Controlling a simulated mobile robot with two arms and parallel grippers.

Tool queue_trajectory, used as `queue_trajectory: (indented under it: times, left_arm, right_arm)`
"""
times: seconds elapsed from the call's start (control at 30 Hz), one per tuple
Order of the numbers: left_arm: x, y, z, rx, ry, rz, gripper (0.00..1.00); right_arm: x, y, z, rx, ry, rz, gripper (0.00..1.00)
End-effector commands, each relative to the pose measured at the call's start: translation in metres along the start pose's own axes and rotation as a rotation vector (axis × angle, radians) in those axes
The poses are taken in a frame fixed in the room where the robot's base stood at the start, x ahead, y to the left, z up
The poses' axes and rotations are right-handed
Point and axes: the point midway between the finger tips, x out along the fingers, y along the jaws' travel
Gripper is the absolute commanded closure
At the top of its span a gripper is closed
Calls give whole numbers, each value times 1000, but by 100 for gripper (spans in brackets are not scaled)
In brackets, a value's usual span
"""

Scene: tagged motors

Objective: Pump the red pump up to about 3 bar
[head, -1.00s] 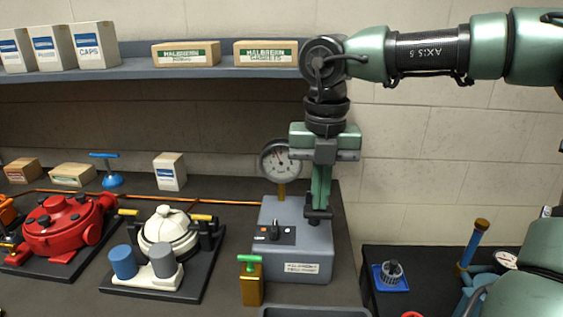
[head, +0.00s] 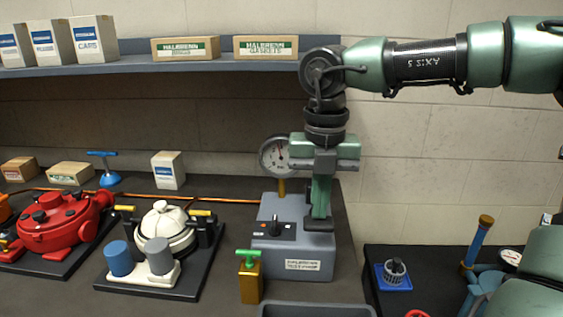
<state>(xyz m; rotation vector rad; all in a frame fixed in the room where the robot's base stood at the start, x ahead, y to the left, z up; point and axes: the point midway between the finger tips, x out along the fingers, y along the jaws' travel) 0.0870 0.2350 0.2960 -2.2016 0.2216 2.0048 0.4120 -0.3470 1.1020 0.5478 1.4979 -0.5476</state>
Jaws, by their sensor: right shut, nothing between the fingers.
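A red machine with a domed body and dark caps (head: 60,227) sits on a dark base plate at the left; I cannot tell whether it is the red pump. A grey box (head: 300,267) with a label and a dark knob (head: 275,229) stands in the middle. A round white gauge (head: 275,157) rises behind it on a brass stem; its numbers are too small to read. My right gripper (head: 319,221) points down, shut and empty, at the right part of the box's top. I cannot tell whether it touches. My left gripper is not in view.
A white machine (head: 168,228) and a brass block with a green handle (head: 249,280) stand left of the grey box. A grey tray (head: 315,311) lies in front. A side table holds a blue item (head: 393,274) and another gauge (head: 510,259). A shelf (head: 180,68) carries boxes.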

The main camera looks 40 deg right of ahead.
Motion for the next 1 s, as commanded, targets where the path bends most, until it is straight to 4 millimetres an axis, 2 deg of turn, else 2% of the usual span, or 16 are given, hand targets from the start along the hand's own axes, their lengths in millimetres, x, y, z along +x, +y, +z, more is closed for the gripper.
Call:
queue_trajectory:
  times: [0.23,0.37,0.83,1.0]
  left_arm:
    - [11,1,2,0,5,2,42]
    - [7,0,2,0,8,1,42]
    - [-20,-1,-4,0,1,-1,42]
    - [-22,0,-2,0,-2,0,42]
  right_arm:
    - [14,0,1,0,-1,-2,100]
    - [10,-1,1,1,-1,-2,100]
    - [-30,0,0,0,2,-2,100]
    - [-34,0,0,0,2,-2,100]
